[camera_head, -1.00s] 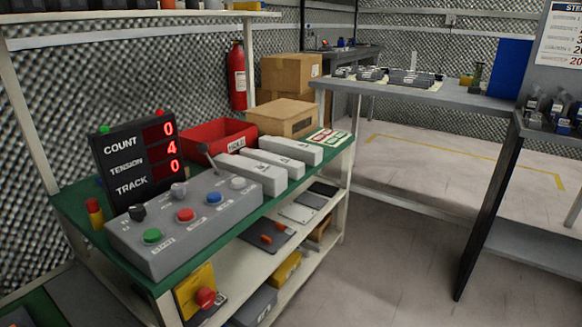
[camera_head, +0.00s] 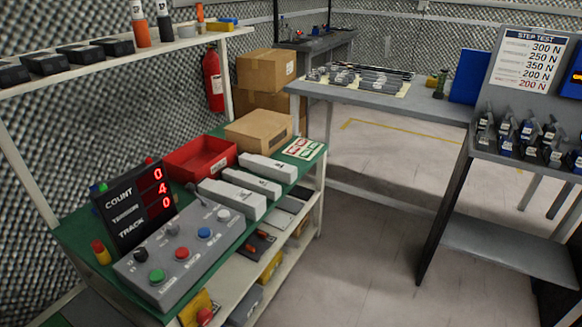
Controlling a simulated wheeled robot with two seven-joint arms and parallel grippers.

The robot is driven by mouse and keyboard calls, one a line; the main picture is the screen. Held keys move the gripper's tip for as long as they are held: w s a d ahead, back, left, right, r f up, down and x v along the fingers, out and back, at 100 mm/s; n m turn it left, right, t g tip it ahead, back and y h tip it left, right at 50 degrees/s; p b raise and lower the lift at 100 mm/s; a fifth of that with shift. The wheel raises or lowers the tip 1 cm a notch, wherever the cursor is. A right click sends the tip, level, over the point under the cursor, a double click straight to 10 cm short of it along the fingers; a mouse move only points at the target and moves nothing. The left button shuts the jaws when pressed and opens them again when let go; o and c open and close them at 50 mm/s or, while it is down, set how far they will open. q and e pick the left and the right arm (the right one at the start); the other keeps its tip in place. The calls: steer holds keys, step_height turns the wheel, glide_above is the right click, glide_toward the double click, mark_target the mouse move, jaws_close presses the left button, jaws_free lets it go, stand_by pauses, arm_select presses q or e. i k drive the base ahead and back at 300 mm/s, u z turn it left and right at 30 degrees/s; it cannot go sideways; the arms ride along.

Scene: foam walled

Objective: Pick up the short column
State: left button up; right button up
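A small upright olive-brown post (camera_head: 438,84) stands on the grey far table (camera_head: 420,104), just left of a blue panel; it is the only short, column-like thing I can make out there, and I cannot tell for sure that it is the short column. Several grey metal parts (camera_head: 360,78) lie on a pale mat on the same table, too small to tell apart. Neither of my grippers is in view.
A grey rack (camera_head: 530,80) stands at right. The floor (camera_head: 350,240) between is clear.

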mark_target(286, 173)
steer(key=z, duration=1)
steer(key=i, duration=1.8)
steer(key=u, duration=2)
